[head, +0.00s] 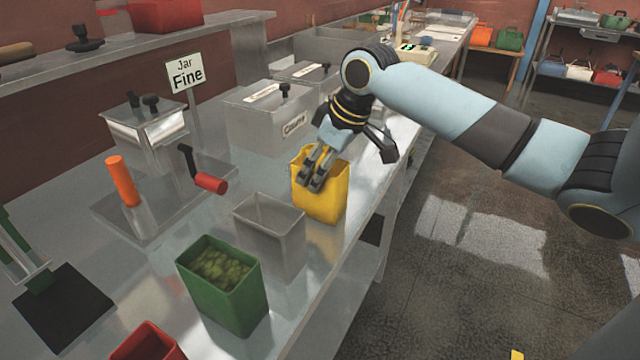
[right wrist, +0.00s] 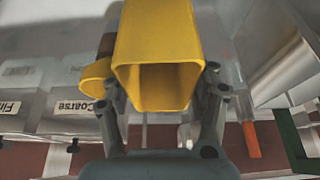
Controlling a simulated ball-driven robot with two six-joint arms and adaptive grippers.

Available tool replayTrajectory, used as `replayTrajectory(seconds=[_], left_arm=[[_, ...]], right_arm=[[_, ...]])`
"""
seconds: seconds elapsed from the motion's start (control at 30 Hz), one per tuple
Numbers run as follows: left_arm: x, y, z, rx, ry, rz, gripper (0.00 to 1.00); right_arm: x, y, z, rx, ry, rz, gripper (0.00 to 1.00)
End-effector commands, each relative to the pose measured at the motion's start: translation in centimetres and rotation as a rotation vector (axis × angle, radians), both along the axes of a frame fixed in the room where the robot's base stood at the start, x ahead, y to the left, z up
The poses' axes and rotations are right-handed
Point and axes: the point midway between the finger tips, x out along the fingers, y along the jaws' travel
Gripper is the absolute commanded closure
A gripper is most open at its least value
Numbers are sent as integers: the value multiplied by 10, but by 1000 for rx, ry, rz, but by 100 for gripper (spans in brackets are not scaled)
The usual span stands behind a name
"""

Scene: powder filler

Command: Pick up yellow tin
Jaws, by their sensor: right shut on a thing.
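The yellow tin (head: 320,198) is a square open-topped tin near the front edge of the metal counter in the head view. My right gripper (head: 318,172) is at the tin from above and covers part of its near face and rim. In the right wrist view the yellow tin (right wrist: 158,55) sits between the two fingers of my right gripper (right wrist: 165,95), which is shut on it. The head view does not make clear whether the tin touches the counter. My left gripper is not in view.
A grey empty tin (head: 268,235) and a green tin with green contents (head: 222,290) stand left of the yellow tin. A red tin (head: 148,345) is at the bottom. Behind are a machine with a red-handled crank (head: 208,182), a "Jar Fine" sign (head: 185,73) and lidded metal bins (head: 265,115).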

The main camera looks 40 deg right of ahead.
Motion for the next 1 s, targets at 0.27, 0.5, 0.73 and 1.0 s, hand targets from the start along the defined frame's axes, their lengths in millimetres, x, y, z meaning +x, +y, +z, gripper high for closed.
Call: replayTrajectory(seconds=[0.27, 0.5, 0.73, 1.0], left_arm=[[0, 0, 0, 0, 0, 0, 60], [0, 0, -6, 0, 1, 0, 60], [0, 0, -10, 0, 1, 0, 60], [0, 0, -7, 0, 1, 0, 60]], right_arm=[[0, 0, 0, 0, 0, 0, 94], [0, 0, 3, -1, 0, 1, 94], [1, -1, 38, -3, -5, 2, 94], [-40, -14, 69, -12, 4, 2, 94]])
